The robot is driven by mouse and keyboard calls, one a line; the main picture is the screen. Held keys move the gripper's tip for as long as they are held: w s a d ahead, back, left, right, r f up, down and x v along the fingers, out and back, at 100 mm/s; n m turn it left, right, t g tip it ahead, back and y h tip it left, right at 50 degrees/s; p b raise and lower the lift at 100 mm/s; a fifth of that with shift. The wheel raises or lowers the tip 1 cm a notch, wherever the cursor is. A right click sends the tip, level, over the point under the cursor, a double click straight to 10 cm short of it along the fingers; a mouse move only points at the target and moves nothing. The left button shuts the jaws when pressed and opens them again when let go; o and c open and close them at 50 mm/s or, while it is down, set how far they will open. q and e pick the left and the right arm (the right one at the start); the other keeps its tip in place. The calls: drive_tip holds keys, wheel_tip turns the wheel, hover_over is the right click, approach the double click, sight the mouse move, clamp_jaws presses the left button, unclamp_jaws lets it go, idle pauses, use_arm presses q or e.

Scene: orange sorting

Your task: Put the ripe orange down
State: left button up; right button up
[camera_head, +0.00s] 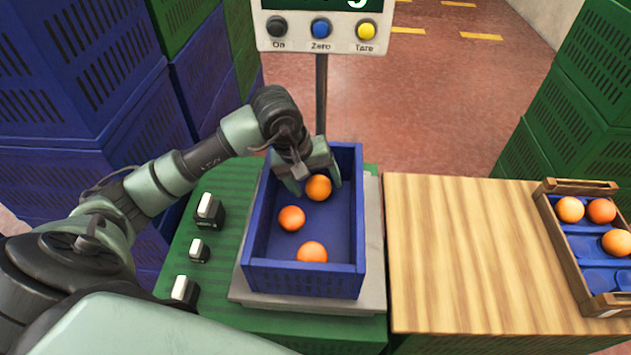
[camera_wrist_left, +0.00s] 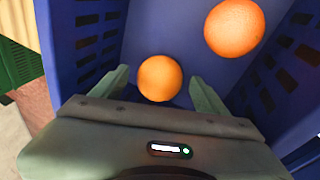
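A blue crate (camera_head: 302,278) holds three oranges. One orange (camera_head: 318,188) lies near its back end, below and between the fingers of my left gripper (camera_head: 314,182). In the left wrist view, that orange (camera_wrist_left: 160,78) sits between the two spread fingers, with a gap on each side. My left gripper is open and inside the crate's back end. A second orange (camera_head: 292,218) lies at the crate's left and a third orange (camera_head: 312,252) at its front. I cannot tell which orange is ripe. My right gripper is not in view.
The crate stands on a grey scale (camera_head: 372,270) with a display (camera_head: 322,30) on a post behind. Weights (camera_head: 210,210) stand to its left. A bare wooden board (camera_head: 455,255) lies to the right, then a wooden tray (camera_head: 570,262) with several oranges. Stacked crates (camera_head: 75,60) rise around.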

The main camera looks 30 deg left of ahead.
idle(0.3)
use_arm(q)
drive_tip(key=p+v, duration=0.1)
drive_tip(key=v, duration=1.1)
drive_tip(key=shift+p, duration=0.4)
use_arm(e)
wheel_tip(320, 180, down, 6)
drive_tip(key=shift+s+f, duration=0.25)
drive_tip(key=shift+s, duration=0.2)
use_arm(q)
drive_tip(key=shift+r, duration=0.1)
idle(1.2)
